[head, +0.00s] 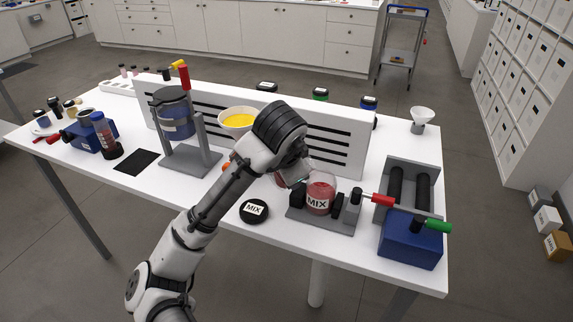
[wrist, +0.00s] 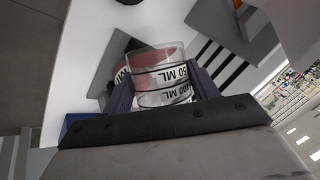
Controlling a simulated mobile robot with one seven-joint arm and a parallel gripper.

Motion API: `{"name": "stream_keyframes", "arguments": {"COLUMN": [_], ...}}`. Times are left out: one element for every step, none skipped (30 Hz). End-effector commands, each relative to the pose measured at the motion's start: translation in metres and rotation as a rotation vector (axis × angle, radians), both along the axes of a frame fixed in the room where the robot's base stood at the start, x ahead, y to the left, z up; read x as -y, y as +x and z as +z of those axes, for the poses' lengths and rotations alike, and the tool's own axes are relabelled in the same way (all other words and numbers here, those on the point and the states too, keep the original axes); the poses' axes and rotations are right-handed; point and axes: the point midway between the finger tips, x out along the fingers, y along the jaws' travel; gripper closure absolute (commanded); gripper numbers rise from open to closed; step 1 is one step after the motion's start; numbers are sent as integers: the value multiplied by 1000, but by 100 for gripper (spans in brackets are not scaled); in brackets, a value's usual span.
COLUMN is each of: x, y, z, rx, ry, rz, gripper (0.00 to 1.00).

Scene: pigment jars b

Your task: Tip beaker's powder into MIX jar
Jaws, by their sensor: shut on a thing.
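The clear beaker (wrist: 160,75), marked 50 ML and 100 ML, is between my gripper's fingers (wrist: 165,88) in the wrist view. My gripper (head: 296,180) is shut on it, and the arm hides most of the beaker in the head view. The MIX jar (head: 320,190) holds reddish content and sits in a grey clamp stand (head: 320,216), just right of my gripper. The jar (wrist: 119,78) also shows behind the beaker in the wrist view. The beaker looks tilted in the wrist view; I cannot tell how much powder is in it.
A black MIX lid (head: 254,211) lies left of the clamp. A bowl of yellow powder (head: 238,121) and a press-like stand (head: 188,160) stand to the left.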

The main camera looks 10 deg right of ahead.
Motion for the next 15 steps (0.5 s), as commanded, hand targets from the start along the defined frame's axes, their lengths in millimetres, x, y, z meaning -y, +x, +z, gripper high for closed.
{"name": "stream_keyframes", "arguments": {"x": [0,0,0,0,0,0,0,0,0,0,0,0,0,0,0], "y": [0,0,0,0,0,0,0,0,0,0,0,0,0,0,0], "z": [4,4,5,5,5,6,6,7,7,7,8,9,9,9,10], "rx": [1,2,2,2,2,1,2,2,1,1,1,2,3,3,2], "ry": [11,17,25,31,37,45,50,56,64,70,76,84,90,96,104], "rz": [1,1,1,1,1,1,2,1,1,1,1,0,1,0,0], "gripper": [64,64,64,64,64,64,64,64,64,64,64,64,64,64,64]}}
